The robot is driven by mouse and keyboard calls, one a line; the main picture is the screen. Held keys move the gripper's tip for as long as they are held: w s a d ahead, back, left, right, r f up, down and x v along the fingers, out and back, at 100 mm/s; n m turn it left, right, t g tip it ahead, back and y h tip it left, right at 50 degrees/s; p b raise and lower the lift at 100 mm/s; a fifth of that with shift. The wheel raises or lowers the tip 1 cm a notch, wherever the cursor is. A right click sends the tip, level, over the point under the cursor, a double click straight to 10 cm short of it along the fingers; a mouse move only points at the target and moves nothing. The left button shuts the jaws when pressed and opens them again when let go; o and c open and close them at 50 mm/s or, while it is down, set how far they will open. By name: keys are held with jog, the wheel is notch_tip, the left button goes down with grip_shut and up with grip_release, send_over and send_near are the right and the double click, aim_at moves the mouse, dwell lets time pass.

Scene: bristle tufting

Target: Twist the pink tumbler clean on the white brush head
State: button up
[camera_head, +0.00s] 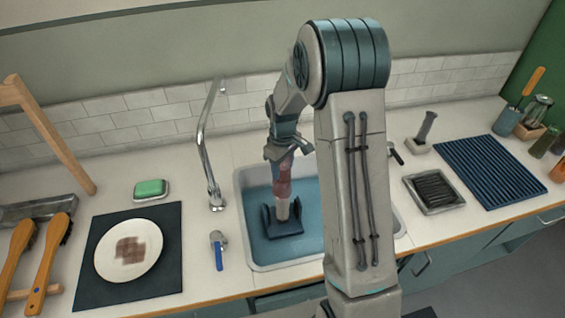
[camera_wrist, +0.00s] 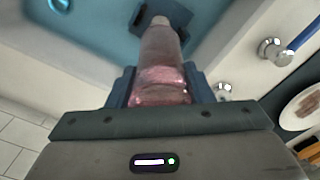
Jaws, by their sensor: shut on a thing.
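The pink tumbler (camera_head: 282,180) is a translucent glass held upright above the sink. My gripper (camera_head: 283,155) is shut on it near its upper end. In the wrist view the tumbler (camera_wrist: 162,75) sits between the fingers. The white brush head (camera_head: 282,209) stands on a dark blue base (camera_head: 283,226) in the sink, directly below the tumbler. Its pale tip (camera_wrist: 161,20) shows just past the tumbler's far end in the wrist view. The tumbler's lower rim is at or around the top of the brush; I cannot tell how far the brush reaches inside.
The blue-bottomed sink (camera_head: 257,252) has a tall faucet (camera_head: 207,150) at its left. A plate with a brown stain (camera_head: 128,250) lies on a dark mat. A green sponge (camera_head: 150,188) sits behind it. A ribbed blue mat (camera_head: 490,170) lies at the right, beside a small black grate (camera_head: 434,190).

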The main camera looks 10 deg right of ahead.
jog(key=b, duration=0.3)
send_over(284, 197)
jog(key=w, duration=0.3)
jog(key=shift+s+d+f, duration=0.1)
jog(key=shift+s+f, duration=0.05)
jog(key=shift+f, duration=3.05)
jog(key=shift+f+b, duration=2.8)
jog(key=shift+f, duration=0.55)
jog(key=shift+o, duration=1.2)
jog(key=shift+f+b, duration=0.5)
jog(key=shift+f, duration=0.1)
jog(key=n, duration=0.4)
jog(key=shift+s+d+f, duration=0.15)
jog(key=shift+f, duration=0.1)
